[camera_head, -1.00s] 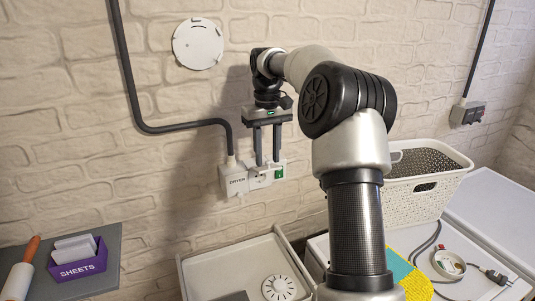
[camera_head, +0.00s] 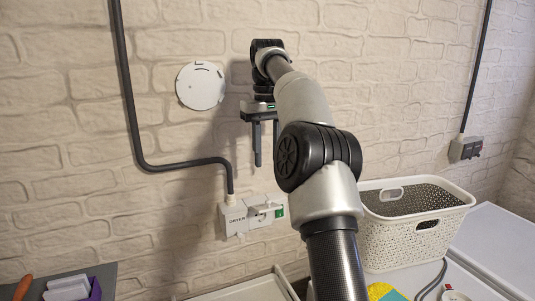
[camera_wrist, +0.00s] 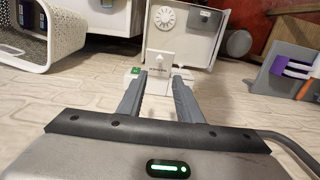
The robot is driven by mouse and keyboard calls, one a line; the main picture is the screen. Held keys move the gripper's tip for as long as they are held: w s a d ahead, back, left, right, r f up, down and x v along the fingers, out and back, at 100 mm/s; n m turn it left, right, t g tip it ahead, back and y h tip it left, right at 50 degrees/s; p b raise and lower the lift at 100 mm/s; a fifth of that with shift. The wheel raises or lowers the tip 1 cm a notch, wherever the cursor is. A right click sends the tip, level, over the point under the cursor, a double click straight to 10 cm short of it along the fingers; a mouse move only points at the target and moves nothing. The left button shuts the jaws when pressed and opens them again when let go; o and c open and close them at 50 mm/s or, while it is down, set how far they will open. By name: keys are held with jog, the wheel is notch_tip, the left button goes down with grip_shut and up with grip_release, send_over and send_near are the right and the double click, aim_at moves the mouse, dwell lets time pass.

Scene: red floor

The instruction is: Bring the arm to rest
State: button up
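My arm reaches up and forward toward the brick wall. My gripper (camera_head: 266,155) hangs in front of the wall with its fingers pointing down. It is above the white DRYER socket box (camera_head: 252,214), with a clear gap between them. In the wrist view the two fingers of my gripper (camera_wrist: 159,82) are apart, with nothing held between them. The white socket box shows beyond the fingertips in the wrist view (camera_wrist: 185,82), with a green switch (camera_wrist: 136,70) at its left.
A grey conduit (camera_head: 136,110) runs down the wall to the box. A round white disc (camera_head: 200,86) is on the wall to the left. A white basket (camera_head: 412,240) stands at the right. A purple holder (camera_head: 95,290) is at the lower left.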

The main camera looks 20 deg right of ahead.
jog(key=shift+r, duration=0.15)
dwell(0.3)
jog(key=s+a+r+n+t+h, duration=0.15)
jog(key=s+a+r, duration=0.35)
jog(key=s+a, duration=0.6)
jog(key=s+f+t, duration=0.1)
jog(key=s+f, duration=0.3)
jog(key=s, duration=0.3)
jog(key=s+a+f+m+t+y, duration=0.1)
jog(key=s+f, duration=0.4)
jog(key=s, duration=0.2)
jog(key=s+f+m+t, duration=0.1)
jog(key=s+f, duration=0.3)
jog(key=s, duration=0.4)
jog(key=shift+a+f+t, duration=0.15)
jog(key=shift+a+t, duration=0.25)
jog(key=shift+t, duration=0.15)
jog(key=shift+s+y, duration=0.1)
jog(key=shift+y, duration=0.15)
